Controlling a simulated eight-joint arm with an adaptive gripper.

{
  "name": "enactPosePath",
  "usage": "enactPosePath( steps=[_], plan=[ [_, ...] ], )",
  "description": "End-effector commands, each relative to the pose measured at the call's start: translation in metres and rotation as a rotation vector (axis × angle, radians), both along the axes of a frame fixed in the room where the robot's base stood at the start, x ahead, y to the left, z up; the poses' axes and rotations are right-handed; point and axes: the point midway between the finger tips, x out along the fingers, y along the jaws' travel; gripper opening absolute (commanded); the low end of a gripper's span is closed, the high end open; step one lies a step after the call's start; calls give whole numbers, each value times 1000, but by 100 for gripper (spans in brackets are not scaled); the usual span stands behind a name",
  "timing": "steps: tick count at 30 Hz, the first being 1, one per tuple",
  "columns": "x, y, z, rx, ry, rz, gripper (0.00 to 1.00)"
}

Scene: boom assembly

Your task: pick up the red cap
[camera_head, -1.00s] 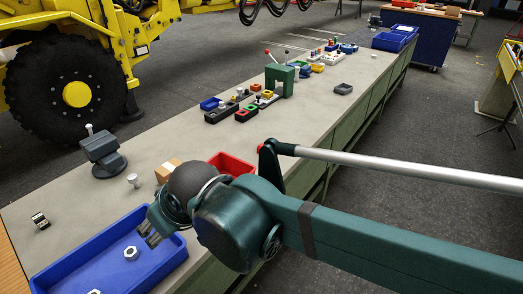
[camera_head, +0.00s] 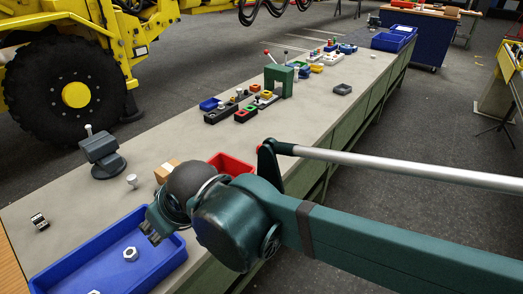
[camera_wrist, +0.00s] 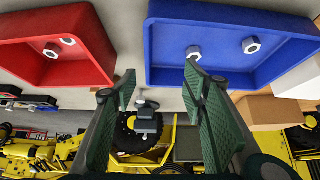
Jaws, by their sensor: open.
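A small red square piece (camera_head: 241,115), which may be the red cap, sits on a dark block partway along the bench in the head view. It is too small to make out in detail, and I cannot pick out a red cap in the wrist view. My gripper (camera_head: 152,234) is over the blue bin near the bench's close end, well away from that red piece. In the wrist view my gripper (camera_wrist: 159,88) is open, with nothing between its two green fingers.
The blue bin (camera_head: 62,257) holds hex nuts. A red bin (camera_head: 240,162) stands partly behind my arm, near a cardboard box (camera_head: 165,171). A grey vise (camera_head: 103,155) and a green press frame (camera_head: 280,80) stand on the bench.

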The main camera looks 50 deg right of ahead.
Motion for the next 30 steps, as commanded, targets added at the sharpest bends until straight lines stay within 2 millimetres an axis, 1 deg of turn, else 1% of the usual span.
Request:
enactPosePath(
  steps=[5, 11, 21, 30],
  plan=[
    [7, -7, 7, 8, 12, -29, 43],
    [24, -25, 20, 29, 42, -99, 43],
    [59, -70, 40, 78, 105, -259, 43],
    [88, -115, 51, 122, 159, -402, 43]
  ],
)
